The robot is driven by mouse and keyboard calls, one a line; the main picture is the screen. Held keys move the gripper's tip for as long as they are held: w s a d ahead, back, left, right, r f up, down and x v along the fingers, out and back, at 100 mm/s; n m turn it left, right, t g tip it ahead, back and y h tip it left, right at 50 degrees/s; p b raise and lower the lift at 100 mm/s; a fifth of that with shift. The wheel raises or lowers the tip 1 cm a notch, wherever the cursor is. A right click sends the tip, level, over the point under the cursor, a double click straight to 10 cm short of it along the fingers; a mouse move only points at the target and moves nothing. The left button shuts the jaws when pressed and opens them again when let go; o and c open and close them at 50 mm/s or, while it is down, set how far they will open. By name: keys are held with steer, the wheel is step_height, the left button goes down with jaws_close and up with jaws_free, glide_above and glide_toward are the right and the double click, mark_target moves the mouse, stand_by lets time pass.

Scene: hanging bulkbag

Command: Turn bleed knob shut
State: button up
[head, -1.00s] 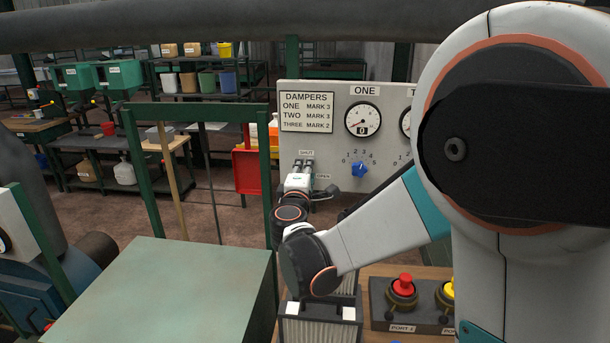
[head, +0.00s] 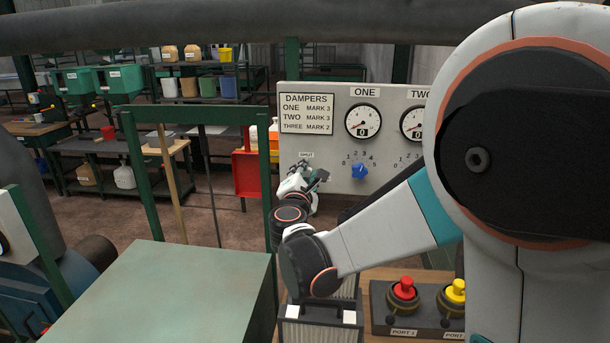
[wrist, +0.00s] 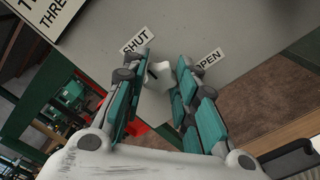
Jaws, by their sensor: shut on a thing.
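The bleed knob (wrist: 157,79) is pale, with a dark mark on its upper left side. It sits on the grey panel between a SHUT label (wrist: 137,41) and an OPEN label (wrist: 208,60) in the wrist view. My gripper (wrist: 156,84) is shut on the knob, with a teal-padded finger on either side. The dark mark lies on the side towards the SHUT label. In the head view my gripper (head: 312,174) is tilted at the panel's lower left, just under the SHUT label (head: 306,155). It hides the knob and the OPEN label there.
The panel (head: 335,95) carries dial gauges (head: 363,120), a blue selector knob (head: 360,171) and a DAMPERS notice (head: 306,114). Below right is a port box with a red button (head: 404,286) and a yellow button (head: 455,290). A green-topped cabinet (head: 170,290) stands at the front left.

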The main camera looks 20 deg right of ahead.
stand_by(0.4)
steer(key=o, duration=1)
steer(key=shift+o, duration=0.2)
